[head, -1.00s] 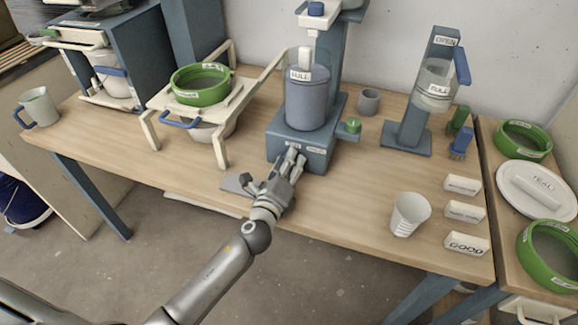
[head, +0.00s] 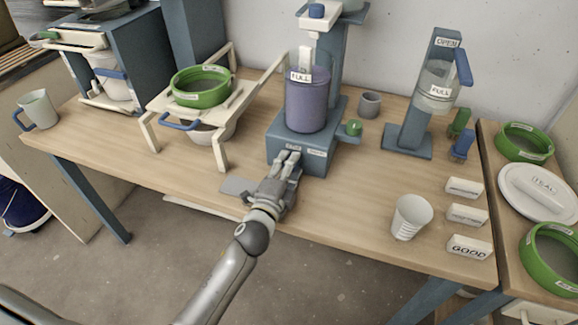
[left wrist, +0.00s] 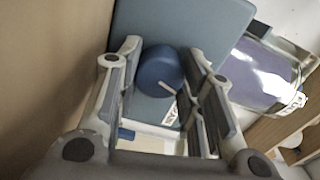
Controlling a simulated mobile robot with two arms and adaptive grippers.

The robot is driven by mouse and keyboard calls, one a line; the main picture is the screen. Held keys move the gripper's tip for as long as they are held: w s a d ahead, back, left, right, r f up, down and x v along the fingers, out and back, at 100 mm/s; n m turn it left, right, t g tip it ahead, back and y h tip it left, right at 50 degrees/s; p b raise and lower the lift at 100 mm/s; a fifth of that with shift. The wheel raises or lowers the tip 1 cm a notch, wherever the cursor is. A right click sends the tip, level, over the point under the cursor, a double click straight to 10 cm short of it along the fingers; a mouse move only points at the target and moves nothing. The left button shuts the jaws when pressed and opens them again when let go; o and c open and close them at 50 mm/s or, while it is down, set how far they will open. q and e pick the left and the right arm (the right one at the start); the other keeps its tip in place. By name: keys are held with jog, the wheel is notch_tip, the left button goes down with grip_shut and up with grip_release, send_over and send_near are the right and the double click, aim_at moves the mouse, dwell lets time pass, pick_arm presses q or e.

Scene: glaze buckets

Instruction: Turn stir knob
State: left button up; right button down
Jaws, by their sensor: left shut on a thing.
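The stir knob (left wrist: 158,72) is a round blue knob with a white pointer line, on the front of the blue-grey mixer base (head: 325,158). In the left wrist view it sits between the two fingers of my left gripper (left wrist: 166,75). In the head view my left gripper (head: 288,158) reaches the front face of the base, is shut on the knob and hides it. A purple bucket (head: 307,105) labelled FULL stands on the base under the mixer column. My right gripper is not in view.
A green knob (head: 353,128) juts from the base's right side. A small grey cup (head: 369,103) stands behind it. A white ribbed cup (head: 411,217) and several label blocks stand at the right. A sieve stand (head: 222,150) is at the left.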

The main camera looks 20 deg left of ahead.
pick_arm(q)
jog(key=shift+f+n, duration=0.1)
jog(key=shift+n, duration=0.3)
jog(key=o, duration=1)
jog(key=shift+o, duration=0.2)
jog(key=s, duration=1.2)
jog(key=shift+a+r, duration=0.2)
jog(key=shift+a, duration=0.1)
